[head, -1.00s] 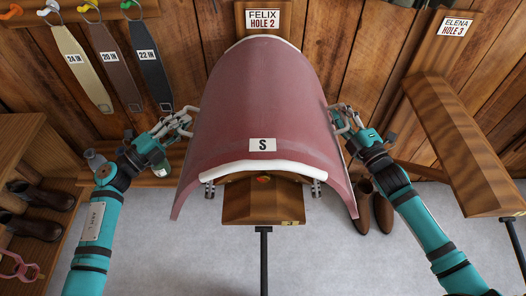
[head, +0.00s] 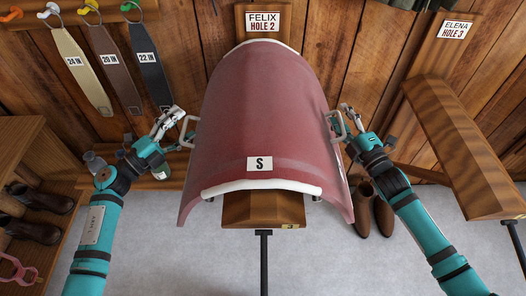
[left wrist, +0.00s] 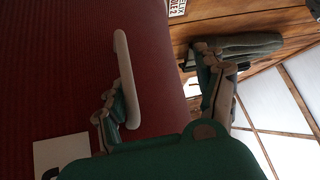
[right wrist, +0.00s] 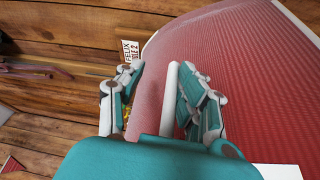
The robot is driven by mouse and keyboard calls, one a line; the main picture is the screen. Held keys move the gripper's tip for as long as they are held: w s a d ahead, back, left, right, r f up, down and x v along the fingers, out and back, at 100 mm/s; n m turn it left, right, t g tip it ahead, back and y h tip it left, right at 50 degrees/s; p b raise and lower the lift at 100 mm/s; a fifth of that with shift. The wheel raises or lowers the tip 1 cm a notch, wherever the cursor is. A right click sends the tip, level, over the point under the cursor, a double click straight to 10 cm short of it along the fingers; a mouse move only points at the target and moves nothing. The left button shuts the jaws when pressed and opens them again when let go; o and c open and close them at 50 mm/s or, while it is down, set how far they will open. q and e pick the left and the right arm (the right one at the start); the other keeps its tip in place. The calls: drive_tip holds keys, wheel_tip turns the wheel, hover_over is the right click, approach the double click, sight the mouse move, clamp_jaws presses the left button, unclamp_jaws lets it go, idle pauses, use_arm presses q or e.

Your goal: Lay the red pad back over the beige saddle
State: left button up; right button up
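The red pad (head: 262,110) with a white edge and an "S" label is draped over the wooden rack (head: 264,210) under the FELIX HOLE 2 sign. No beige saddle shows; the pad hides whatever lies beneath it. A white handle stands out on each side of the pad: the left one (head: 188,131) and the right one (head: 336,127). My left gripper (head: 170,122) is open beside the left handle (left wrist: 126,80), its fingers spread wide in the left wrist view. My right gripper (head: 347,117) is open at the right handle (right wrist: 169,100), which shows between its parted fingers.
A second, empty rack (head: 465,150) stands at the right under the ELENA HOLE 3 sign (head: 454,29). Straps (head: 115,68) hang at the upper left. A shelf with dark boots (head: 38,197) is at the left. Brown shoes (head: 373,210) stand on the floor behind my right arm.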

drive_tip(key=shift+r, duration=0.1)
use_arm(q)
drive_tip(key=v, duration=1.2)
drive_tip(key=shift+a+r, duration=0.1)
use_arm(e)
drive_tip(key=shift+o, duration=0.2)
drive_tip(key=o, duration=0.8)
drive_tip(key=shift+s, duration=0.1)
